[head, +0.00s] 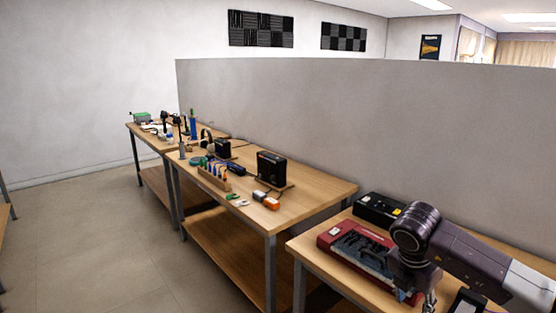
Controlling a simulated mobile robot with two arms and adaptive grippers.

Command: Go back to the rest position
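My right arm (450,250) comes in from the right edge over the nearest wooden table. Its dark wrist bends downward above the red case. Part of my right gripper (428,300) shows at the bottom edge, where the frame cuts it off, so its fingers cannot be judged open or shut. My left arm and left gripper are not in view.
A red case (350,244) with dark contents and a black box (378,208) lie on the near table (312,252). A middle table (300,207) holds a black device (271,168) and small tools. A grey partition (380,130) stands behind. The floor (100,235) at left is clear.

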